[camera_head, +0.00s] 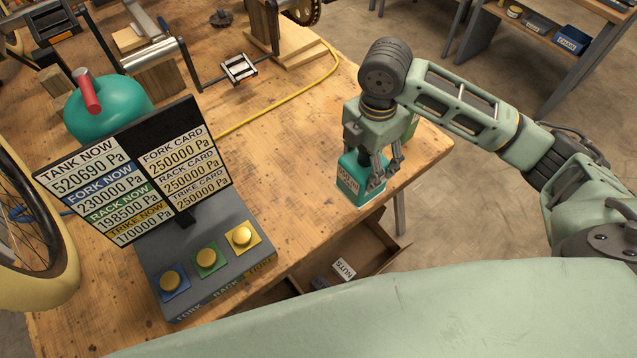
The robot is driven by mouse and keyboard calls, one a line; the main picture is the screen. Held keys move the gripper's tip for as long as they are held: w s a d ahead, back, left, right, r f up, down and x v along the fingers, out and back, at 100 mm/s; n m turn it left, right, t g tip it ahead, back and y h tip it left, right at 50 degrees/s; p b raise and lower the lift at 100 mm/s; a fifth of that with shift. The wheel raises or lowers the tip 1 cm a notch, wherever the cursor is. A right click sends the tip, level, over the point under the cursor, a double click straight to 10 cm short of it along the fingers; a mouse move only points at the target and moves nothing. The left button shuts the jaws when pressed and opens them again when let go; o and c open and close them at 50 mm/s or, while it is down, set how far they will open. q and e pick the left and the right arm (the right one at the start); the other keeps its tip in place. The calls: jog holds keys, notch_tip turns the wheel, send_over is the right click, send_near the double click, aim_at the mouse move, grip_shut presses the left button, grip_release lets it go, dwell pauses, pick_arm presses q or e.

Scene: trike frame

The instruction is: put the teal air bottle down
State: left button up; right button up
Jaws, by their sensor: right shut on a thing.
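My right gripper (383,175) points down near the table's right front corner. It is shut on a teal, box-like container (352,182) with a pale label that is too small to read surely. The container is upright and at or just above the tabletop; I cannot tell whether it touches. A rounded teal air bottle (118,112) with a red handle on top stands on the table at the left, partly hidden behind the display panel and far from the gripper. My left gripper is not in view.
The wooden table (300,165) is clear between display and right gripper, except for a yellow hose (275,103). A pressure display (135,170) with three yellow buttons (207,257) stands front left. Metal frame parts (150,55) lie behind. An open drawer (370,250) is below the edge.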

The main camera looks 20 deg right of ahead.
jog(key=w+a+f+p, duration=0.3)
jog(key=w+a+f, duration=0.4)
jog(key=f, duration=0.3)
jog(key=shift+w+a+f, duration=0.2)
jog(key=shift+a+f, duration=0.05)
jog(key=shift+a, duration=0.3)
jog(key=shift+f, duration=0.1)
jog(key=o, duration=1.9)
jog(key=shift+o, duration=0.2)
notch_tip(320, 180, up, 12)
jog(key=b, duration=0.1)
jog(key=shift+b, duration=0.3)
